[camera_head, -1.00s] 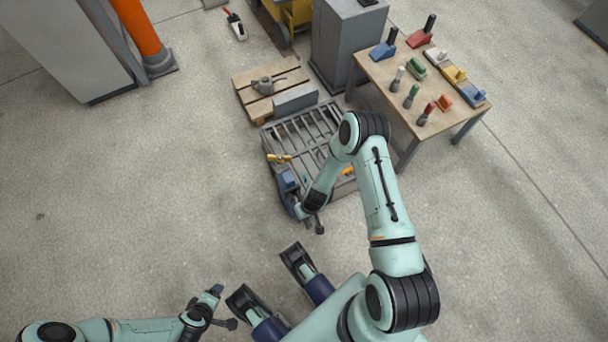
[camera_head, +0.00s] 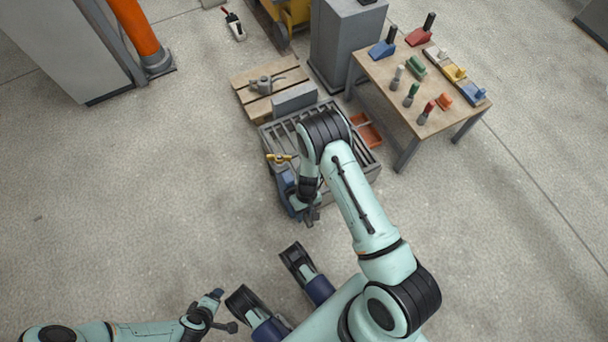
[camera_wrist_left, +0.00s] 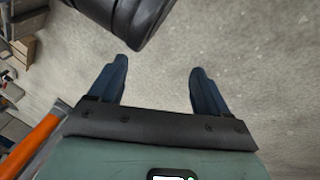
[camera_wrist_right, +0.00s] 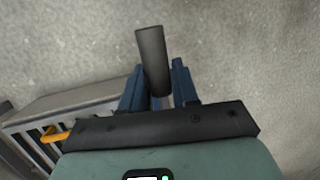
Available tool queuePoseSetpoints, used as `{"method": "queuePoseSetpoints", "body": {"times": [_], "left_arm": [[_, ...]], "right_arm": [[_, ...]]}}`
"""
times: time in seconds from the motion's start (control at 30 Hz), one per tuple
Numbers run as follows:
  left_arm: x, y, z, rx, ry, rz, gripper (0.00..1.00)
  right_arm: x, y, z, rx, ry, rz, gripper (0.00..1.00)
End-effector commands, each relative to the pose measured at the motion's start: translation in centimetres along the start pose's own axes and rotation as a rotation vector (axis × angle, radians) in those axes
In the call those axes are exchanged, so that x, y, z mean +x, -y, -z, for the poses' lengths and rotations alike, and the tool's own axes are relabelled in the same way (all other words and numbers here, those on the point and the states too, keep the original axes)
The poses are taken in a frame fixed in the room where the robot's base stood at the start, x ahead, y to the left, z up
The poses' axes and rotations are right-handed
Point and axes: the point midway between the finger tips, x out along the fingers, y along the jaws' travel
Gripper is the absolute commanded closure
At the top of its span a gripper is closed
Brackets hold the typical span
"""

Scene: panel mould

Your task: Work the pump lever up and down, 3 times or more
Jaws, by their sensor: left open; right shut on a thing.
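The dark grey pump lever (camera_wrist_right: 152,55) shows as a round bar between the blue fingers of my right gripper (camera_wrist_right: 158,80) in the right wrist view. The fingers are shut on it, and its free end sticks out past them. In the head view my right gripper (camera_head: 300,204) is low beside the blue pump body (camera_head: 285,181), at the left side of the slatted grey frame. My wrist hides part of the pump and most of the lever. My left gripper (camera_wrist_left: 160,68) is open and empty over bare floor, apart from the pump.
A slatted grey frame (camera_head: 352,184) stands beside the pump, with a yellow part (camera_head: 279,158) near it. A pallet (camera_head: 247,76) with a grey tool lies behind. A wooden table (camera_head: 382,72) with several coloured tools stands right.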

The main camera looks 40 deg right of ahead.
Motion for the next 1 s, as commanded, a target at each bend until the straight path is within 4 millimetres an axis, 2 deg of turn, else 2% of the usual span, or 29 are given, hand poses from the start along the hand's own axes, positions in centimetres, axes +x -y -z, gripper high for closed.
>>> {"method": "queuePoseSetpoints", "body": {"times": [0.1,0.13,0.17,0.43,0.57,0.73,1.0], "left_arm": [[0.0,0.0,0.0,0.0,0.0,0.0,0.23],[0.0,0.0,0.0,0.0,0.0,0.0,0.23],[0.0,0.0,0.0,0.0,0.0,0.0,0.23],[0.0,0.0,0.0,0.0,-0.001,0.0,0.23],[-0.3,-0.2,0.2,0.002,-0.006,-0.004,0.23],[-1.5,-1.1,0.8,0.01,-0.024,-0.018,0.23],[-3.5,-1.7,-2.0,0.016,0.061,-0.022,0.23]], "right_arm": [[0.1,0.0,-0.2,-0.001,0.005,0.001,1.0],[0.1,0.0,-0.2,-0.001,0.005,0.001,0.61],[0.1,0.0,-0.2,-0.001,0.005,0.001,0.51],[0.1,0.0,-0.1,-0.001,0.003,0.001,0.51],[-0.7,0.0,-0.1,-0.002,0.0,0.0,0.51],[-3.7,0.1,-0.1,-0.002,-0.002,0.001,0.51],[-9.9,0.1,-0.1,-0.002,-0.002,0.001,0.51]]}}
